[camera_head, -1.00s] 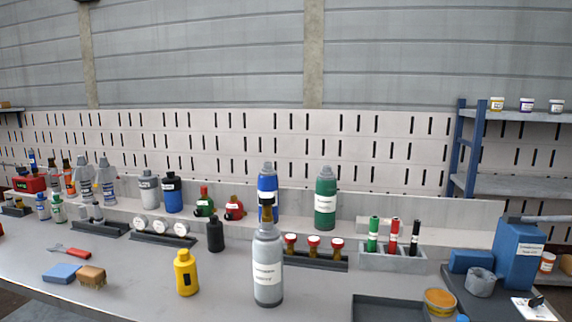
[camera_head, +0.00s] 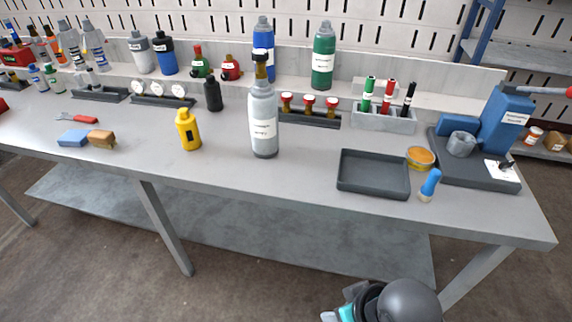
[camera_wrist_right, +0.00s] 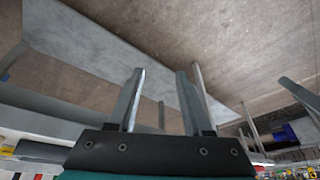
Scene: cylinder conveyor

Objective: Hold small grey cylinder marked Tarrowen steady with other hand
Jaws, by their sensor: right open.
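A small grey cylinder (camera_head: 264,128) with a white label and a brass-and-black valve on top stands upright on the workbench in the head view. The print on its label is too small to read. My right gripper (camera_wrist_right: 160,72) shows in the right wrist view, open with nothing between its fingers and the floor behind them. The cylinder is not visible in that view. Part of my arm shows low at the right in the head view, below the bench front edge and away from the cylinder. My left gripper is in neither view.
A yellow bottle (camera_head: 188,130) and a black bottle (camera_head: 213,95) stand left of the cylinder. A rack with red-capped parts (camera_head: 310,118) is behind it. An empty dark tray (camera_head: 373,190) lies to the right. The bench (camera_head: 225,165) is clear in front.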

